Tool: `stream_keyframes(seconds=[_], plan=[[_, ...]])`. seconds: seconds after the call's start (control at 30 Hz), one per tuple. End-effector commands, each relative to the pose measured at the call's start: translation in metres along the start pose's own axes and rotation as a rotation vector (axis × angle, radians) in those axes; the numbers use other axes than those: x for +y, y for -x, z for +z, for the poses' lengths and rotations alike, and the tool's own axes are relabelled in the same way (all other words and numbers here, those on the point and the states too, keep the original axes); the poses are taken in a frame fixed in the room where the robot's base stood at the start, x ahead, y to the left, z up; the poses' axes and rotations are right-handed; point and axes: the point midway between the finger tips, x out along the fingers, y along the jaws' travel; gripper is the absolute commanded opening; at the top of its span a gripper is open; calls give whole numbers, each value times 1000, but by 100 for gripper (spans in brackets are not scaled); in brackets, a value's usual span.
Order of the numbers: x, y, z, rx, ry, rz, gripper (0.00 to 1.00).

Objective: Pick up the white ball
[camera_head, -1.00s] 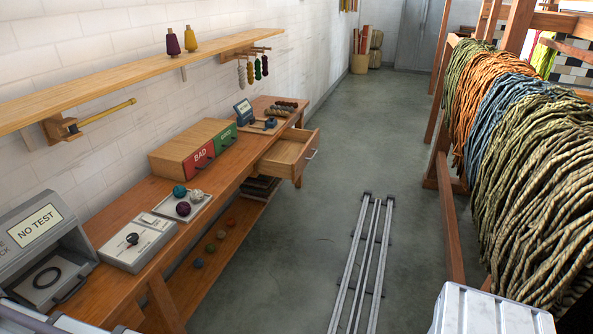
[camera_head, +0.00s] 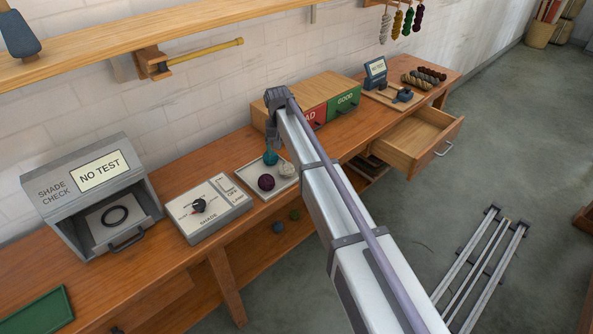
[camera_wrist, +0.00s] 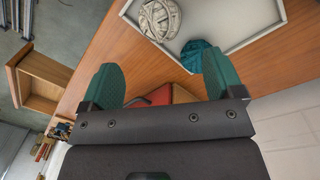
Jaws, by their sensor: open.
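The white ball (camera_head: 287,169) of wool sits in a light tray (camera_head: 249,181) on the wooden bench, beside a teal ball (camera_head: 271,157) and a dark purple ball (camera_head: 266,182). In the wrist view the white ball (camera_wrist: 159,18) lies at the top, close to the teal ball (camera_wrist: 197,55). My gripper (camera_wrist: 163,85) is open and empty, its two green fingers apart, with the white ball beyond the fingertips. In the head view my arm reaches over the bench beside the tray; the fingers cannot be made out there.
A box with red and green drawer fronts (camera_head: 343,102) stands right of the tray. A grey shade control panel (camera_head: 208,208) and a shade check booth (camera_head: 72,186) stand to its left. An open drawer (camera_head: 417,140) juts out from the bench. A shelf (camera_head: 190,27) runs above.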

Motion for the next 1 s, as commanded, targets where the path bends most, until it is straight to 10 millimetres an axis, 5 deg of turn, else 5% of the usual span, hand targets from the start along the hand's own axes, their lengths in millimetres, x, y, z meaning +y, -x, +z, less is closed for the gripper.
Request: stream_keyframes(seconds=[0.03,0.1,0.37,0.6,0.87,1.0], plan=[[0,-23,0,0,-1,0,87],[0,-38,0,0,-1,0,87],[0,-48,1,0,0,0,87],[-5,-94,3,0,0,0,87],[-4,-92,3,0,0,0,87],[-4,-92,3,0,0,0,73]])
